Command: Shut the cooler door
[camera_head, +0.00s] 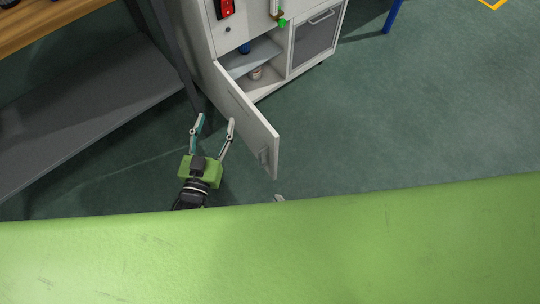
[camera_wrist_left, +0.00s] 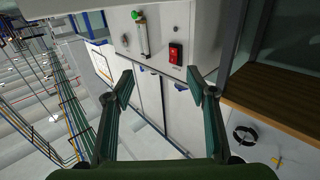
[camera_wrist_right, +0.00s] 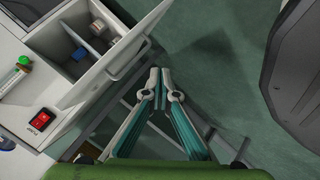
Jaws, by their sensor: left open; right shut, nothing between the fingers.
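The white cooler cabinet (camera_head: 240,31) stands at the top of the head view. Its door (camera_head: 245,118) is swung open, with a handle (camera_head: 264,158) near its free end. The open compartment shows a shelf (camera_head: 250,58). In the right wrist view the door (camera_wrist_right: 112,62) stands open at upper left. My left gripper (camera_head: 216,123) is open and empty, left of the door. My right gripper (camera_wrist_right: 159,72) is shut and empty, close to the door's handle edge; I cannot tell whether it touches. Only its tip shows in the head view (camera_head: 280,198).
A blue item (camera_head: 245,47) and a small white jar (camera_head: 256,73) are in the compartment. A closed grey-fronted section (camera_head: 315,40) is beside it. A bench with a grey lower shelf (camera_head: 90,120) stands at left. Floor right of the door is clear. My green body covers the bottom.

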